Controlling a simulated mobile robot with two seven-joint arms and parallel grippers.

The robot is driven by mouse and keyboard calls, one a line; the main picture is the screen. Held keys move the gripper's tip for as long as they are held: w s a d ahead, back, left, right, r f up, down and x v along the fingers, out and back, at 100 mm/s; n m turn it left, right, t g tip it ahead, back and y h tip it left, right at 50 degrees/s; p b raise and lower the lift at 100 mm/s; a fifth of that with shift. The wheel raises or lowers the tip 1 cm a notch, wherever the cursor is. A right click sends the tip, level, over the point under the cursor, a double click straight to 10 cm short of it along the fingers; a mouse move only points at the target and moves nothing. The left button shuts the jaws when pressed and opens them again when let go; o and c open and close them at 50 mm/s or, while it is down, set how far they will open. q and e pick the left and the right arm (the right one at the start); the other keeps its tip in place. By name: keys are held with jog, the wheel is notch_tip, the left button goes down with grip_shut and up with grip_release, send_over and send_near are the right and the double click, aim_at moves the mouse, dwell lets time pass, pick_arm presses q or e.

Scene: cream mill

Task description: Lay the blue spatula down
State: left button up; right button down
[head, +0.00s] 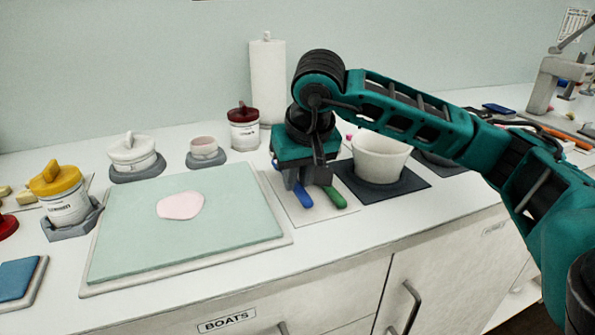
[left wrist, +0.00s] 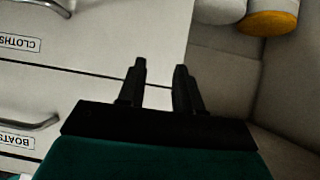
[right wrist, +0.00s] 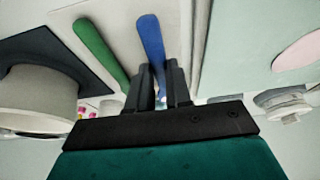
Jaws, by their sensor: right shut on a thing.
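The blue spatula (head: 303,196) shows by its blue handle over a white mat (head: 287,206) in the head view. My right gripper (head: 305,181) is shut on it; in the right wrist view the blue handle (right wrist: 151,42) runs out from between the fingers (right wrist: 162,80). I cannot tell whether the spatula touches the mat. A green-handled tool (head: 335,196) lies on the same mat, just right of the blue one. My left gripper (left wrist: 160,72) shows in the left wrist view, its fingers apart and empty, in front of the drawer fronts.
Left of the mat is a green board (head: 130,240) with a pink patch (head: 181,206). A white bowl (head: 379,160) stands on a dark mat (head: 412,182) to the right. A lidded jar (head: 244,132) and a paper roll (head: 267,85) stand behind.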

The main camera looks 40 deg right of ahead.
jog(key=shift+f, duration=0.1)
dwell(0.3)
jog(key=shift+f+b, duration=0.25)
jog(key=shift+b, duration=0.1)
jog(key=shift+f, duration=0.25)
jog(key=shift+f+b, duration=0.15)
jog(key=shift+b, duration=0.25)
jog(key=c, duration=1)
grip_release()
jog(key=shift+o, duration=0.2)
